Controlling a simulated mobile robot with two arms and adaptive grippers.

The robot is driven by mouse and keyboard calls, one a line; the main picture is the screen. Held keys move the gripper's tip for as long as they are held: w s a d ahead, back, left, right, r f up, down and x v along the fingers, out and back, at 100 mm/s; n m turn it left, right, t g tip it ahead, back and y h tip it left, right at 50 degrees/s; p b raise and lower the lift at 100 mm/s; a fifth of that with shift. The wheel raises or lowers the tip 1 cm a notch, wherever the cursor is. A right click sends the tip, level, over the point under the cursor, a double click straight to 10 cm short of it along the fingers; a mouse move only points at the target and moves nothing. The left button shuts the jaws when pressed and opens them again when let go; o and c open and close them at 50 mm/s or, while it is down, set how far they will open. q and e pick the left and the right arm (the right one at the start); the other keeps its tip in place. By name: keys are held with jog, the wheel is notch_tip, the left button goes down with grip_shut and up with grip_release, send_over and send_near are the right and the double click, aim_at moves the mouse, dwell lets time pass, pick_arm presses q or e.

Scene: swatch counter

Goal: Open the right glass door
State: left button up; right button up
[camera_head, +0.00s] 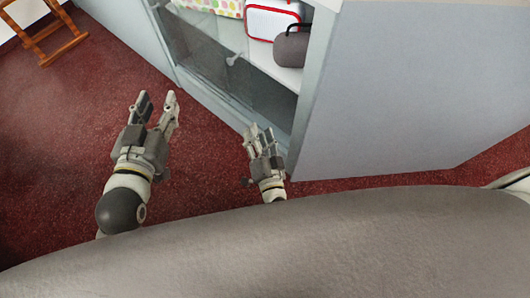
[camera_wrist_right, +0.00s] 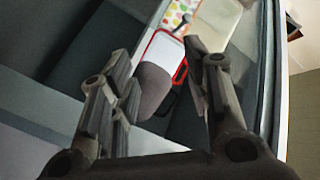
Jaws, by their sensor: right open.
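The grey cabinet (camera_head: 400,95) has glass doors on its front at the upper middle of the head view. The right glass door (camera_head: 262,88) covers the dark lower part of the front; I cannot tell whether it stands slightly ajar. A small pale handle (camera_head: 233,60) sits on the glass front and also shows in the right wrist view (camera_wrist_right: 183,24). My right gripper (camera_head: 262,133) is open and empty, close to the cabinet's near front corner, apart from the handle. In the wrist view its fingers (camera_wrist_right: 165,70) point toward the cabinet. My left gripper (camera_head: 157,97) is open and empty, further left.
Inside the cabinet are a polka-dot item (camera_head: 215,6), a red-rimmed white case (camera_head: 272,22) and a grey rounded thing (camera_head: 291,46). A wooden stool or frame (camera_head: 52,35) stands at the upper left. Red carpet (camera_head: 60,130) is clear left of the cabinet.

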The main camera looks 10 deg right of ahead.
pick_arm(q)
notch_tip(320, 180, up, 6)
jog(key=p, duration=0.4)
jog(key=shift+f+p, duration=0.2)
jog(key=shift+p, duration=0.1)
pick_arm(e)
jog(key=s+f+n+g+y, duration=0.2)
jog(key=s+f+n+g, duration=0.2)
jog(key=f+n, duration=0.1)
jog(key=shift+s+d+f, duration=0.25)
jog(key=shift+d+f, duration=0.2)
jog(key=shift+f, duration=0.45)
